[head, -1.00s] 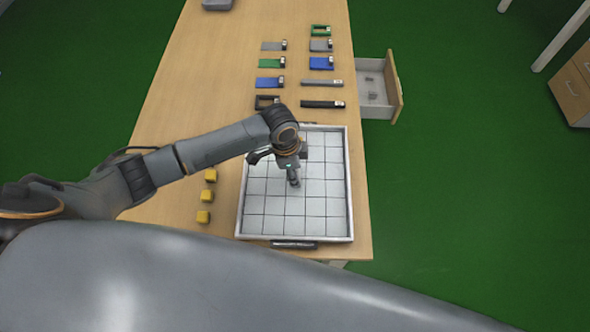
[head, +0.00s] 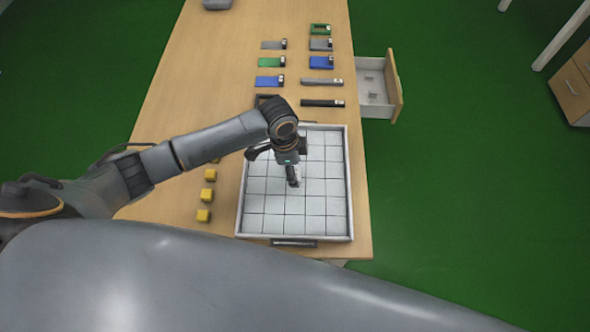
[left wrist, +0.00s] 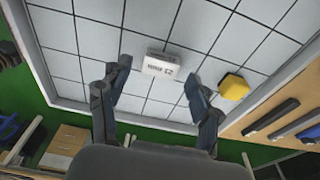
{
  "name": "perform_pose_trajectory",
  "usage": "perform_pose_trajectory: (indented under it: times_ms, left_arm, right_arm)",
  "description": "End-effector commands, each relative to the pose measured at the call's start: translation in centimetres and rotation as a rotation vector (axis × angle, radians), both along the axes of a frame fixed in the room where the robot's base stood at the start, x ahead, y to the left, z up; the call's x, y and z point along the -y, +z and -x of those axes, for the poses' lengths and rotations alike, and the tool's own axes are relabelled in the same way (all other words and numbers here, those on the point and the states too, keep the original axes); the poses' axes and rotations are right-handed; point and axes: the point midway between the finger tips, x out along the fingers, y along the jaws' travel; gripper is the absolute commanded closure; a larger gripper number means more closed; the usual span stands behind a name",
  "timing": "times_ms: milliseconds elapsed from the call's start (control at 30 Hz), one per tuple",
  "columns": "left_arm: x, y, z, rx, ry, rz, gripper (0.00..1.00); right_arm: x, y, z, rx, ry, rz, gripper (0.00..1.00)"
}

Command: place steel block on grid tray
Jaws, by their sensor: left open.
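The steel block (left wrist: 160,66) is a small pale grey block with a printed label. In the left wrist view it stands on the white grid tray (left wrist: 85,65), between and slightly beyond my open fingertips, with gaps on both sides. In the head view the grid tray (head: 327,215) lies at the near end of the table. My left gripper (head: 293,182) points down low over the tray's middle, open, and largely hides the block there. My right gripper is not in view.
A yellow block (left wrist: 234,87) sits near the tray's rim in the left wrist view. Several yellow blocks (head: 204,215) stand on the table left of the tray. Labelled samples, including a black bar (head: 322,103), lie beyond it. An open drawer (head: 378,85) juts out right.

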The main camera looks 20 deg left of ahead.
Motion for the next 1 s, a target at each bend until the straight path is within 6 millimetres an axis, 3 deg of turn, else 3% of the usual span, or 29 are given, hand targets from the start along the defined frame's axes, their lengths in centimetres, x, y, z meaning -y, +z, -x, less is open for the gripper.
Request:
perform_pose_trajectory:
  times_ms: [300,500,1000]
  left_arm:
    - [-1.0,6.8,0.2,0.004,0.0,0.001,0.36]
    - [-1.4,9.5,0.3,0.002,0.0,0.0,0.36]
    - [-1.5,10.3,0.4,-0.001,0.001,0.0,0.36]
  right_arm:
    - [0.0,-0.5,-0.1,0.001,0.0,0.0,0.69]
    - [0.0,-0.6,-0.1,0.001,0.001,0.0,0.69]
    - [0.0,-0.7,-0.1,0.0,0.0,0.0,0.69]
